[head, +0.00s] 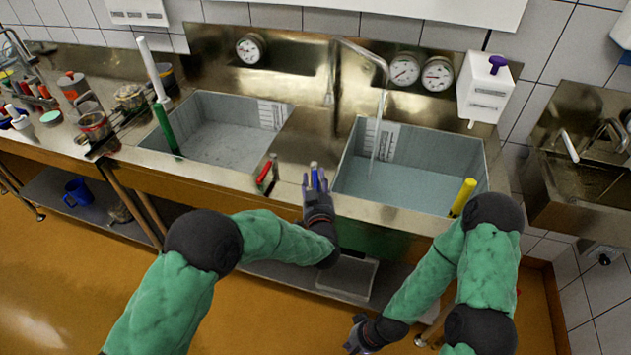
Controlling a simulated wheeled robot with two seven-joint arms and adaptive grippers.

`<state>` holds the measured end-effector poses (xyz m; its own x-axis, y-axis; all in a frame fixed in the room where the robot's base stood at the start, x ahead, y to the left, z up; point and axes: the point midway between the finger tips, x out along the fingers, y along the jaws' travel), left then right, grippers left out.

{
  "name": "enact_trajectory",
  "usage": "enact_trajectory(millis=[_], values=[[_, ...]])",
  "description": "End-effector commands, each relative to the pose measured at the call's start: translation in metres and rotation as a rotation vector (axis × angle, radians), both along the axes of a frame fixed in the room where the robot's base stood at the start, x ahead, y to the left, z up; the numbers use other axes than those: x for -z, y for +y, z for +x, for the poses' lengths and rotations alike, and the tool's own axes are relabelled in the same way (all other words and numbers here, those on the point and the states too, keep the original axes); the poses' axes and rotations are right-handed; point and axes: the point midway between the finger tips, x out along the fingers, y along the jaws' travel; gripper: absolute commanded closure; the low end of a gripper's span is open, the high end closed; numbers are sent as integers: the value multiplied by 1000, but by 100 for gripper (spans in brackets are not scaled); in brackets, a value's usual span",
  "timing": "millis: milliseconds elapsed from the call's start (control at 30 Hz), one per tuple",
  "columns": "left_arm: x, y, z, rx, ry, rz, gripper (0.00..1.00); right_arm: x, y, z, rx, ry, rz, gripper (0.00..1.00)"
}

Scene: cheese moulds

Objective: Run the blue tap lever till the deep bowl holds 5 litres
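The blue tap lever (314,172) stands on the front ledge between the two basins, beside a red lever (265,172). My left gripper (315,184) is at the blue lever, with fingers on either side of it; whether they grip it is unclear. Water runs from the tap (383,72) into the right basin (462,150). Water (400,187) covers that basin's floor, its surface near the lower end of the scale (385,138). The scale's figures are too small to read. My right gripper (353,336) is open and empty, low in front of the counter.
The left basin (215,105) looks empty and has its own scale (271,115). A green-handled paddle (163,125) leans at its left, and a yellow handle (463,197) rises at the right basin's front right. Jars and cans crowd the counter's left end.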

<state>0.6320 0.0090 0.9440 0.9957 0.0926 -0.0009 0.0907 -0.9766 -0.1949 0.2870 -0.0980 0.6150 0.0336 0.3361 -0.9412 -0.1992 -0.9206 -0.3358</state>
Motion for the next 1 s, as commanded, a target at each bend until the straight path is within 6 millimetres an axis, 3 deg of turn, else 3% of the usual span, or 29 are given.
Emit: enact_trajectory(millis=[233,367,800,1000], values=[[0,-1,-2,1,-1,0,59,0,0,0,0,0,0,100],[0,-2,-14,3,1,1,59,0,0,0,0,0,0,100],[0,-10,-95,4,0,1,59,0,0,0,0,0,0,100],[0,-11,-115,1,0,0,59,0,0,0,0,0,0,100]])
